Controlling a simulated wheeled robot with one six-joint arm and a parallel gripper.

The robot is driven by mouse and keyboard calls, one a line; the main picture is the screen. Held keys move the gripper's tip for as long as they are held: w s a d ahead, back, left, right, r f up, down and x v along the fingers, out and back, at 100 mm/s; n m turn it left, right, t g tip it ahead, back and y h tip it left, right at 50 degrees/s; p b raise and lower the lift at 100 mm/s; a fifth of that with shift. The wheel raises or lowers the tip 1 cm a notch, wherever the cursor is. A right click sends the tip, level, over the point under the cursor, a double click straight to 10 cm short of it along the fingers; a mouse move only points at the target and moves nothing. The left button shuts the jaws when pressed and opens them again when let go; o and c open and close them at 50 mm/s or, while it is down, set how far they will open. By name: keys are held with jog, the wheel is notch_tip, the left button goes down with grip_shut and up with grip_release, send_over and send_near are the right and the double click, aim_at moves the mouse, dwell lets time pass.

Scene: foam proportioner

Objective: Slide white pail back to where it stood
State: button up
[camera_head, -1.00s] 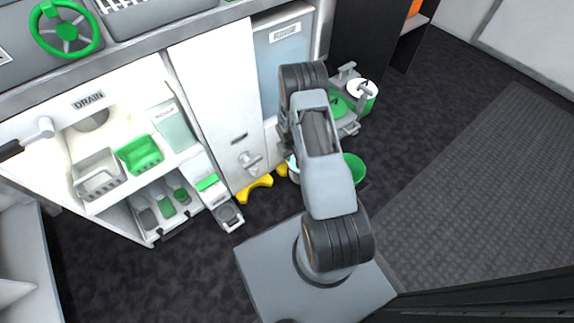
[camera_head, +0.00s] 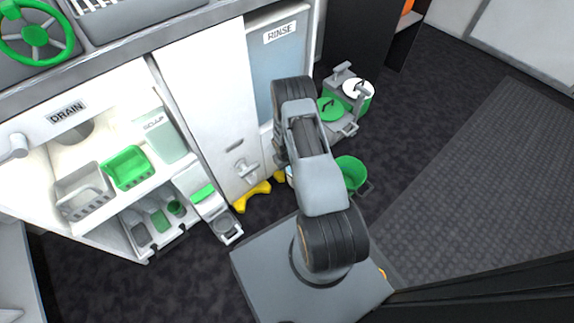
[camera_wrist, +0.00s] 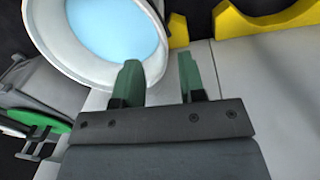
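The white pail (camera_wrist: 75,72) fills the upper left of the wrist view, with pale blue liquid inside its rim. In the head view only a sliver of it (camera_head: 290,175) shows beside my arm, in front of the cabinet; the rest is hidden. My gripper (camera_wrist: 160,72) is open, its two green-grey fingers apart. The left finger overlaps the pail's rim in the wrist view, and the right finger lies just outside the rim. I cannot tell whether the left finger touches the pail. In the head view my gripper is hidden behind my arm.
A green bucket (camera_head: 350,172) stands right of my arm. A grey stand (camera_head: 340,124) with green and white-lidded containers is behind it. Yellow floor pieces (camera_head: 252,195) lie at the cabinet foot. A pulled-out drawer (camera_head: 222,222) juts out left. Dark floor at right is clear.

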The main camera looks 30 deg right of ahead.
aim_at(289, 173)
jog(key=shift+d+f+b, duration=0.2)
jog(key=shift+f+b, duration=0.7)
jog(key=shift+f, duration=0.95)
jog(key=shift+d+f+b, duration=0.15)
jog(key=shift+f+b, duration=0.75)
jog(key=shift+f, duration=0.95)
grip_shut()
